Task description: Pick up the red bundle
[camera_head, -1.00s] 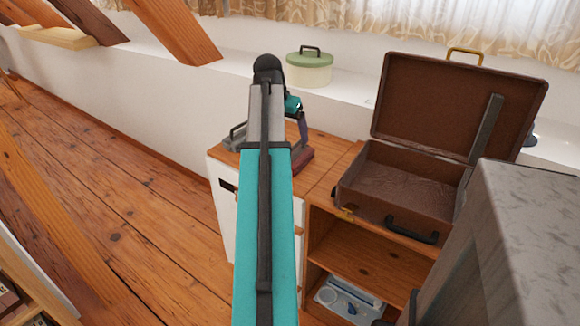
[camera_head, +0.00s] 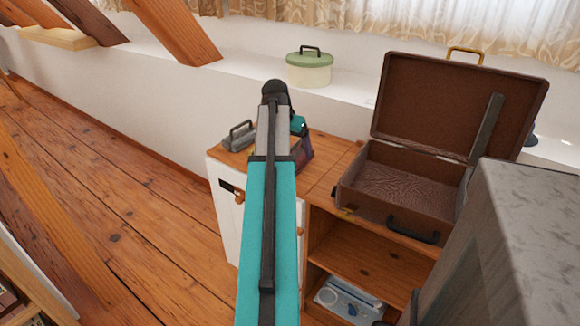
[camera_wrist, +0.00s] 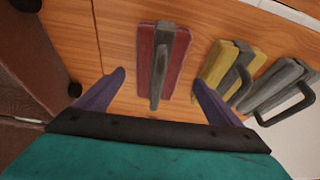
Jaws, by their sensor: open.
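The red bundle (camera_wrist: 157,78) lies on the wooden cabinet top (camera_wrist: 113,40) in the wrist view, with a grey strap or handle along its middle. My gripper (camera_wrist: 158,79) is open, its two purple fingers apart on either side of the bundle's near end, left and right of it. No finger visibly touches it. In the head view my arm covers most of the gripper, and I cannot make out the red bundle there.
A yellow bundle (camera_wrist: 218,66) lies close right of the red one, then a grey bundle (camera_wrist: 272,85), also in the head view (camera_head: 240,136). An open brown suitcase (camera_head: 402,185) stands to the right. A green-lidded pot (camera_head: 309,70) sits on the ledge behind.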

